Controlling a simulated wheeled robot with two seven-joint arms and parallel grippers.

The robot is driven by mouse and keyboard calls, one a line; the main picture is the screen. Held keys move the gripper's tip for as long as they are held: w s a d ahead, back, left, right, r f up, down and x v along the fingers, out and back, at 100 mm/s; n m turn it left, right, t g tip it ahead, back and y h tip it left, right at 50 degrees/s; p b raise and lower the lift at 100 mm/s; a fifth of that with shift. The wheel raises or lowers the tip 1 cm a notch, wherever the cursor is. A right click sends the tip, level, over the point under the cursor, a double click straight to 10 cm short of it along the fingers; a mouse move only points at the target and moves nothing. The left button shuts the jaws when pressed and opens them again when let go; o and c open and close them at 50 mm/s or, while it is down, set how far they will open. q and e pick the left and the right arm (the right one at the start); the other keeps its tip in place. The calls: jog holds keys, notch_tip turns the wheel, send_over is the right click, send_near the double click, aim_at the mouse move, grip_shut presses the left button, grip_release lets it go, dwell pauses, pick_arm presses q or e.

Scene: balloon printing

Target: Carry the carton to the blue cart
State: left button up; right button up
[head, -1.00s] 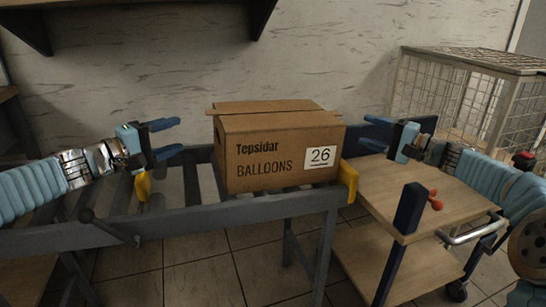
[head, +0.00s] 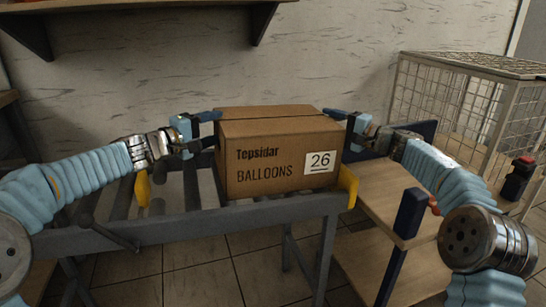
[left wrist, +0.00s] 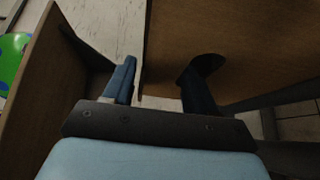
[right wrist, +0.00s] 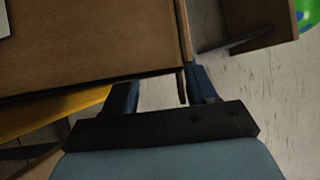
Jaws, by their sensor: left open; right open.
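The brown carton (head: 270,160), labelled "Tepsidar BALLOONS 26", sits upright on a grey roller stand. My left gripper (head: 207,130) is open at the carton's left side. In the left wrist view the carton (left wrist: 255,45) fills the upper right, with one finger over its face by a dark spot and the other past its edge. My right gripper (head: 345,131) is open at the right side. In the right wrist view the carton's edge (right wrist: 90,45) comes between the fingers, one partly hidden. Firm contact cannot be told. The blue cart (head: 409,213), with wooden shelves, stands right of the stand.
The roller stand (head: 180,232) has yellow end pieces (head: 348,186) and a lever at the front. A wire cage (head: 460,100) stands behind the cart at the right. A wall shelf (head: 150,5) hangs above.

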pick_arm(q)
jog(key=shift+x, duration=0.9)
pick_arm(e)
jog(key=shift+x, duration=0.85)
pick_arm(q)
jog(key=c, duration=0.9)
pick_arm(e)
jog(key=c, duration=0.9)
jog(key=shift+r, duration=0.1)
